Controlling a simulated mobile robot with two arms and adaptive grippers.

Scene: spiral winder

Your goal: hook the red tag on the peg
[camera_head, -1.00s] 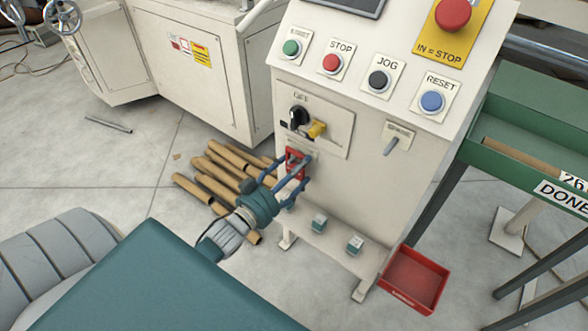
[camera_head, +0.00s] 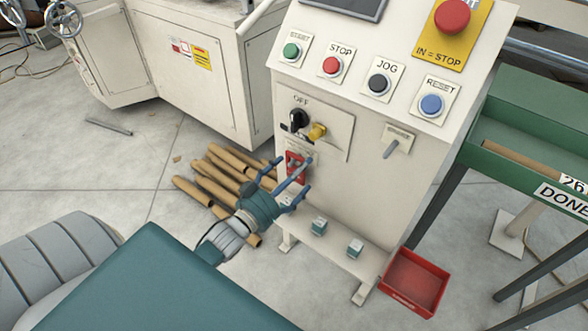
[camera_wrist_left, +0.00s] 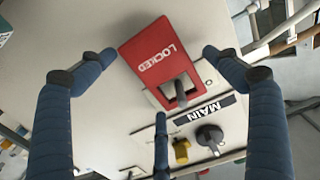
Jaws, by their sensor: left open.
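The red tag (camera_wrist_left: 152,55), lettered LOCKED, is at the grey cabinet front below the MAIN label (camera_wrist_left: 208,110). It also shows in the head view (camera_head: 294,172), partly hidden by my fingers. A grey peg (camera_wrist_left: 181,93) shows in the tag's square hole and seems to pass through it. My left gripper (camera_head: 291,174) is open in front of the tag. In the left wrist view (camera_wrist_left: 160,52) its two outer fingertips stand on either side of the tag, seemingly apart from it; a third finger is below. My right gripper is not in view.
Above the tag are a black rotary knob (camera_head: 297,118) and a yellow key-like knob (camera_head: 318,131). Another grey lever (camera_head: 396,147) is to the right. Cardboard tubes (camera_head: 215,178) lie on the floor at left. A red tray (camera_head: 415,280) and a green table (camera_head: 520,117) are at right.

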